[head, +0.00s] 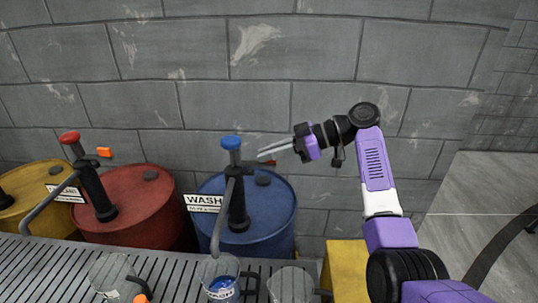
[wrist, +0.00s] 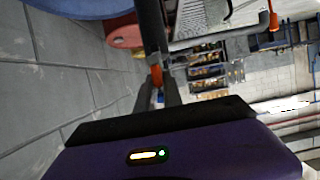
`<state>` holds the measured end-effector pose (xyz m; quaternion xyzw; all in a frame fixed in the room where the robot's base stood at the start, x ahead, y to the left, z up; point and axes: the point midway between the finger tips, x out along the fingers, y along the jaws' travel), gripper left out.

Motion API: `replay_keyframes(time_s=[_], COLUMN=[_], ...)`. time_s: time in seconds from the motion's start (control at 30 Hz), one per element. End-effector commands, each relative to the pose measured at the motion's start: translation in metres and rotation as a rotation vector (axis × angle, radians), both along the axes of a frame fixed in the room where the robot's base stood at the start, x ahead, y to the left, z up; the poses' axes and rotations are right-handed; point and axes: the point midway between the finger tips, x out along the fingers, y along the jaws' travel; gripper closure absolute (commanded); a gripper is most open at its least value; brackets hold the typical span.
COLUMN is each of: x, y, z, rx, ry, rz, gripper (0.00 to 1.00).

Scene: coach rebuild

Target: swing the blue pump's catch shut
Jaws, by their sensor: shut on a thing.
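The blue pump (head: 238,200) stands upright on the blue drum (head: 275,215), with a blue cap, a dark post and a grey spout pipe reaching down over the grating. My gripper (head: 262,153) is just right of the pump's upper post. It is shut on the small orange catch, which shows between the fingers in the wrist view (wrist: 157,75). In the head view the fingers hide most of the catch. The pump's dark post (wrist: 150,30) rises close by the fingertips in the wrist view. I cannot tell the catch's exact angle.
The red drum (head: 150,195) has a red-capped pump (head: 92,185) with an orange catch (head: 104,152) sticking out right. A yellow drum (head: 35,190) is far left. Clear jugs (head: 290,285) stand on the slatted grating (head: 50,270); one holds blue liquid. The block wall is close behind.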

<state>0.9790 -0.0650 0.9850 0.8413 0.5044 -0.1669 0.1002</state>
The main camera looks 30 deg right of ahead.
Motion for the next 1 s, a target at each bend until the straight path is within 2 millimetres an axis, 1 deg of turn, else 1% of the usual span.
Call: replay_keyframes(time_s=[0.13, 0.17, 0.2, 0.27, 0.53, 0.63, 0.77, 1.0], x=[0.0, 0.0, 0.0, 0.0, 0.0, -0.001, -0.008, -0.025], y=[0.001, 0.001, 0.001, 0.001, 0.0, -0.003, -0.017, -0.048], z=[-0.002, -0.002, -0.002, -0.002, -0.001, 0.001, 0.007, 0.021], rx=[-0.003, -0.003, -0.003, -0.002, -0.001, -0.001, -0.002, -0.002], ry=[0.003, 0.003, 0.003, 0.003, 0.001, 0.0, -0.001, 0.0], rz=[0.001, 0.001, 0.001, 0.001, -0.001, -0.002, -0.005, -0.002], gripper=[1.0, 0.85, 0.77, 0.67, 0.67, 0.67, 0.67, 0.67])
